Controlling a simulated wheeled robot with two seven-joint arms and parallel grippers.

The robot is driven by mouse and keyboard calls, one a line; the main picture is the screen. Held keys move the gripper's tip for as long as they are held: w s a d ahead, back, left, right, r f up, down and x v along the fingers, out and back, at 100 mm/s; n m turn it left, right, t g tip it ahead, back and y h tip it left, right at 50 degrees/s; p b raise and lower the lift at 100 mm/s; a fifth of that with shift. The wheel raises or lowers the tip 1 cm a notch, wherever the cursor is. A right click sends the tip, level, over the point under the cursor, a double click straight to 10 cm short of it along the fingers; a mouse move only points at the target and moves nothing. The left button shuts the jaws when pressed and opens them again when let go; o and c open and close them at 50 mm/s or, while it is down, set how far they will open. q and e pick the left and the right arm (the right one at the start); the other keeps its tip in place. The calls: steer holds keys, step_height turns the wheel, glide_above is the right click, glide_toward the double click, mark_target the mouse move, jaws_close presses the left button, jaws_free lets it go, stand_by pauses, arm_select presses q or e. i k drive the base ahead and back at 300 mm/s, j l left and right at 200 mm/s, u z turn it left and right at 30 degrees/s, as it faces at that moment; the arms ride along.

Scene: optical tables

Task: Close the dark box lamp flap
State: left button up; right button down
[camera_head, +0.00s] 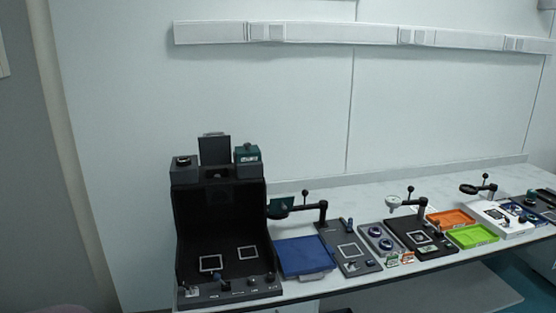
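The dark box (221,226) stands at the left end of the white table, a tall black housing with its front open. On its top, a dark square flap (214,151) stands upright, raised between two grey blocks. The left block (184,168) has a round black top, and the right block carries a teal-topped piece (247,153). Inside the box, two white square outlines lie on the floor. Neither of my grippers is in view.
A blue tray (303,257) lies right of the box. Stations with arm-mounted magnifiers (299,208) follow along the table (365,203), with an orange tray (450,218) and a green tray (472,236). A white rail (345,34) runs along the wall above.

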mark_target(217, 151)
steer(key=i+l+z, duration=0.2)
steer(key=i, duration=0.25)
steer(key=i+l+z, duration=0.25)
steer(key=i, duration=0.25)
